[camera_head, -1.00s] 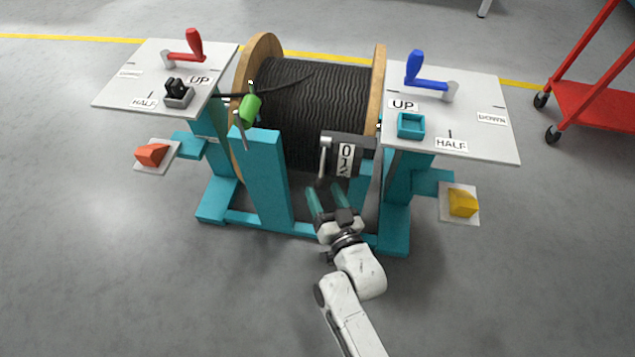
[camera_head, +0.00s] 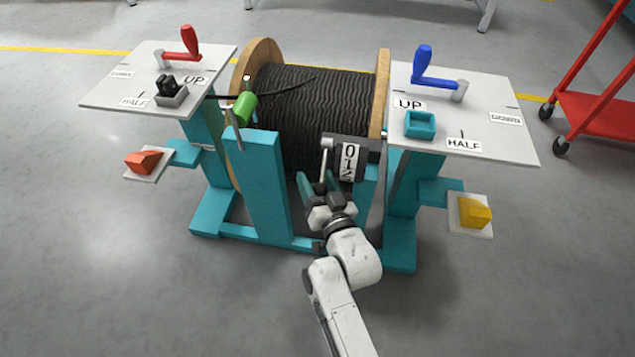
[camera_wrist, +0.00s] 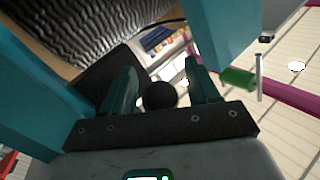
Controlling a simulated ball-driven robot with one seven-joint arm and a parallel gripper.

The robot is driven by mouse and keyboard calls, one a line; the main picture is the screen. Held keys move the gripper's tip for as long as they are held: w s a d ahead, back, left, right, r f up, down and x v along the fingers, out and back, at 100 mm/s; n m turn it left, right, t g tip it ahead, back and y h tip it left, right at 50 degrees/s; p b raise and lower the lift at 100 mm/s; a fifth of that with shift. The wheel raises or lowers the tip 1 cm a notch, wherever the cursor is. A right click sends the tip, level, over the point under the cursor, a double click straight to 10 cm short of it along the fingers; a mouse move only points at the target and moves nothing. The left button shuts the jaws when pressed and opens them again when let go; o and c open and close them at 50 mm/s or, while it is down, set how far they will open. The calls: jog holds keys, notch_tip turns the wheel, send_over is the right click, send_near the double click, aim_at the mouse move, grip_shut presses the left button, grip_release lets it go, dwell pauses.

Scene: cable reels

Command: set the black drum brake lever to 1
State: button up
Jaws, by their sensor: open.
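The drum brake box (camera_head: 361,152) is dark, with a white plate marked 0, 1, 2 from top to bottom on its front. The brake lever (camera_head: 325,163) is a metal rod at the box's left side, hanging down from its pivot beside the numbers; its lower end is partly hidden by my gripper. My gripper (camera_head: 318,184) is open, with its teal fingers around the lever's lower end. In the wrist view, a black round knob (camera_wrist: 160,96) sits between the two fingers of my gripper (camera_wrist: 165,84); I cannot tell whether they touch it.
The drum of black cable (camera_head: 305,110) stands behind, between wooden flanges. A teal post (camera_head: 263,185) is left of my gripper and another stands to the right. Side tables carry a red crank (camera_head: 189,42) and a blue crank (camera_head: 424,62). The front floor is clear.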

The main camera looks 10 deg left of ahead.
aim_at(316, 189)
jog(key=shift+c, duration=0.3)
grip_shut()
jog(key=shift+p, duration=0.3)
